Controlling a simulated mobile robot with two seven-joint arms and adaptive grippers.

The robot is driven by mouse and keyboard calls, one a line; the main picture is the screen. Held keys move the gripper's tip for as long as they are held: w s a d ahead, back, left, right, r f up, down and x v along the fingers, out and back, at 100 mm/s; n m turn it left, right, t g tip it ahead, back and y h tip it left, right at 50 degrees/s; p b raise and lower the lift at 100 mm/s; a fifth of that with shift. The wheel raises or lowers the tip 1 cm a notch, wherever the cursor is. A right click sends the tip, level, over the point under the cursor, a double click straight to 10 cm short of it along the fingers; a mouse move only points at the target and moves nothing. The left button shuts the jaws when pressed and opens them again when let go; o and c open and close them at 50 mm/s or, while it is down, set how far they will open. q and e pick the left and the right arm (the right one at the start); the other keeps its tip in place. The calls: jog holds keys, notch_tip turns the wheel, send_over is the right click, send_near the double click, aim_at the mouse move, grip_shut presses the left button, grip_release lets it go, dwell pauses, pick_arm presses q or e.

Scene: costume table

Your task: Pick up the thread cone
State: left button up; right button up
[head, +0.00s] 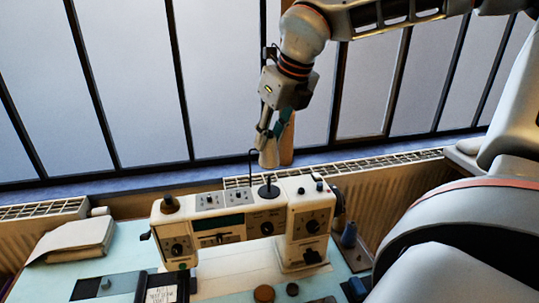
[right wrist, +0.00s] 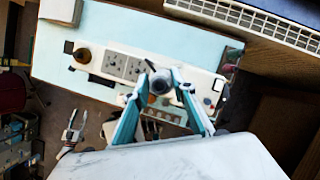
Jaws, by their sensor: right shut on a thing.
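The thread cone (head: 268,153) is pale, with its wide end down. My right gripper (head: 270,128) is shut on its upper part, teal fingers on either side. In the head view the cone hangs just above the black spool disc (head: 268,191) on top of the white sewing machine (head: 222,225), with a small gap seen between them. In the right wrist view the cone (right wrist: 160,82) shows end-on between the fingertips (right wrist: 161,78) of my right gripper.
A thin black bent rod (head: 251,165) rises from the machine close beside the cone. A radiator (head: 385,195) and windows stand behind. A folded cloth (head: 75,240) lies on the light blue table at left. A blue-grey cone-shaped spool (head: 349,234) stands right of the machine.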

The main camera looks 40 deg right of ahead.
notch_tip(320, 180, up, 12)
dwell(0.3)
dwell(0.5)
